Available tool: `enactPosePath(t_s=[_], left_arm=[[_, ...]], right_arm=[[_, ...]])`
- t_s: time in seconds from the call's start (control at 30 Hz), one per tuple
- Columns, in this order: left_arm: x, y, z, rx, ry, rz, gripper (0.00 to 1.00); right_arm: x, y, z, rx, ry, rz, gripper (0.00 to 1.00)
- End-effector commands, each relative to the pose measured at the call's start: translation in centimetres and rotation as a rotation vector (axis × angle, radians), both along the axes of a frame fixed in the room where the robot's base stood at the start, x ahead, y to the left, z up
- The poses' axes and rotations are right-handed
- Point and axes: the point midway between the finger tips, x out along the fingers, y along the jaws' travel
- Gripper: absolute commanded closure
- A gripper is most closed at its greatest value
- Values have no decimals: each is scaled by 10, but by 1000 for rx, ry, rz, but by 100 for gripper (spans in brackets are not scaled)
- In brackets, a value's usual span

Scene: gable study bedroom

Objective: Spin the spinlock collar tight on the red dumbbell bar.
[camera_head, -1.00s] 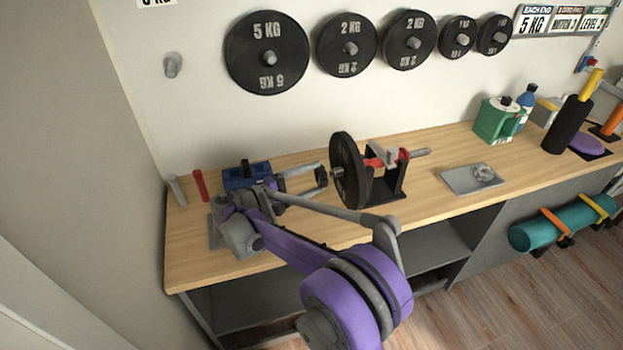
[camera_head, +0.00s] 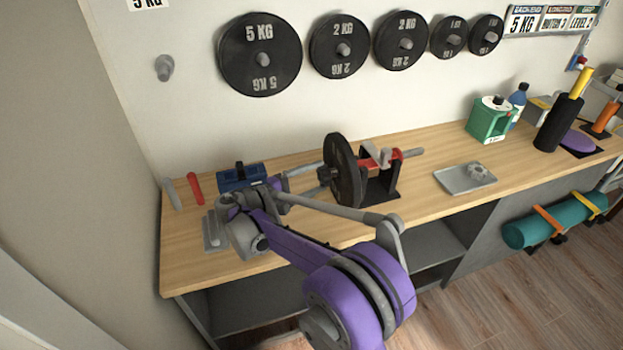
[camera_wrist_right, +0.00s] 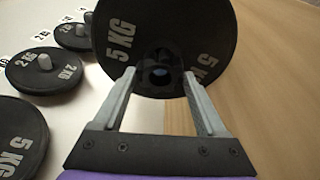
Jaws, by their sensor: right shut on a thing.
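The red dumbbell bar (camera_head: 398,155) lies across a black cradle (camera_head: 384,190), with its grey right end sticking out. A black 5 kg plate (camera_head: 345,172) is on its left end and faces my camera in the right wrist view (camera_wrist_right: 118,30). The dark spinlock collar (camera_head: 324,174) sits at the bar's end against or close to that plate; I cannot tell if a gap remains. My right gripper (camera_wrist_right: 160,76) has its two fingers on either side of the collar (camera_wrist_right: 160,88) and is shut on it. My left gripper is not in view.
A grey tray (camera_head: 452,181) with a grey part stands right of the cradle. A blue box (camera_head: 240,178), a red grip (camera_head: 195,188) and a grey grip (camera_head: 171,193) are at the left. Plates hang on the wall (camera_head: 260,55). A green box (camera_head: 487,122) stands farther right.

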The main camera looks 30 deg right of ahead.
Motion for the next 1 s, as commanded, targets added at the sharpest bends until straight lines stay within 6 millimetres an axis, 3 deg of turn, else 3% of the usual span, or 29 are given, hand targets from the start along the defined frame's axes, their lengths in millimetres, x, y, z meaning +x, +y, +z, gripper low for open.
enactPosePath(t_s=[0.4,0.43,0.57,0.83,1.0], left_arm=[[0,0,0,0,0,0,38],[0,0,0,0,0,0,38],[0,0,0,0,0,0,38],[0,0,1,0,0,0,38],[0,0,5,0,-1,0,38]], right_arm=[[-1,-4,0,0,0,-1,81],[-1,-4,0,0,0,-1,22],[-1,-4,0,0,0,-1,0],[-1,-2,0,0,0,0,0],[-1,19,2,1,0,3,0]])
